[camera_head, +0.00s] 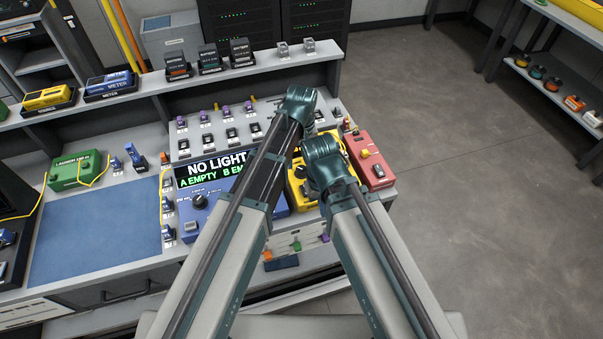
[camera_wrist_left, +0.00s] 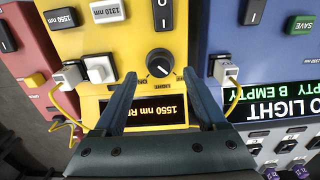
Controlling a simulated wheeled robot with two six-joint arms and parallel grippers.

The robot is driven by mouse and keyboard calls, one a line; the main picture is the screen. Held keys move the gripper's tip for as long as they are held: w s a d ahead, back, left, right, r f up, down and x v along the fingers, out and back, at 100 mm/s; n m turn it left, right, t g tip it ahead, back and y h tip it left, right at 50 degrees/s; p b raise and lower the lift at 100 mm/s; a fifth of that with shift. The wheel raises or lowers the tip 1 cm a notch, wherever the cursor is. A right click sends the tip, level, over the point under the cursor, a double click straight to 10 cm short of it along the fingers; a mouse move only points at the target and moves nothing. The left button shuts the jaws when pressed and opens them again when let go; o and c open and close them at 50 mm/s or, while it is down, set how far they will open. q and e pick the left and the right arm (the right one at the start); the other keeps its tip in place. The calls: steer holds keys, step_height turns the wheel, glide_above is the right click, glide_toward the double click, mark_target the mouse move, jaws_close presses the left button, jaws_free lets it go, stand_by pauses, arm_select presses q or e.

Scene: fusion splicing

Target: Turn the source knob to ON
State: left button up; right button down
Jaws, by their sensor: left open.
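The yellow box (camera_head: 297,192) stands between the blue box and the red box; in the left wrist view it appears upside down. Its black round knob (camera_wrist_left: 160,62) has a white pointer line and a LIGHT label beside it. A display (camera_wrist_left: 160,110) on the box reads 1550 nm, partly covered. My left gripper (camera_wrist_left: 160,78) is open, with its two fingertips on either side just short of the knob and nothing between them. In the head view my left gripper (camera_head: 309,127) is over the far part of the yellow box. My right wrist hides my right gripper's fingers.
The blue box (camera_head: 186,208) with its NO LIGHT display is beside the yellow box. The red box (camera_head: 372,165) is on the other side. A blue mat (camera_head: 95,235) lies clear at the left.

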mark_target(301, 169)
arm_select(q)
step_height(301, 169, down, 3)
steer(key=shift+f+b, duration=0.2)
steer(key=shift+b, duration=1)
arm_select(e)
step_height(301, 169, down, 4)
steer(key=shift+r, duration=0.25)
arm_select(q)
jaws_close()
